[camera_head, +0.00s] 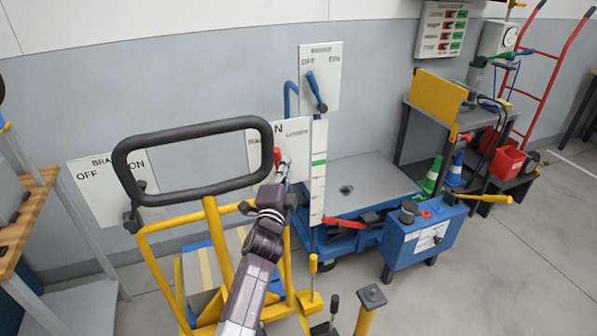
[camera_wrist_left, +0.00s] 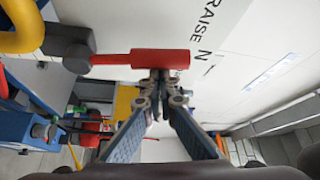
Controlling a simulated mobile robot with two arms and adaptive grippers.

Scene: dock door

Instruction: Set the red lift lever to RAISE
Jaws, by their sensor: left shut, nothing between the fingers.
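The red lift lever (camera_head: 277,157) stands in front of a white plate (camera_head: 297,130) marked RAISE, N and LOWER, beside the black loop handle. Its red grip points up, roughly below the N; I cannot tell its exact setting. In the left wrist view the red grip (camera_wrist_left: 160,58) lies across the picture, with a dark pivot at its left and the words RAISE and N on the plate behind. My left gripper (camera_head: 281,176) is shut and empty, its fingertips (camera_wrist_left: 158,80) right at the grip's end; touching or just apart, I cannot tell. My right gripper is out of view.
A black loop handle (camera_head: 120,165) on a yellow frame (camera_head: 213,230) stands close left of my arm. A blue lift table (camera_head: 360,185) is behind right. A blue lever on an OFF/ON plate (camera_head: 330,60) is above. A blue box (camera_head: 420,245) stands right.

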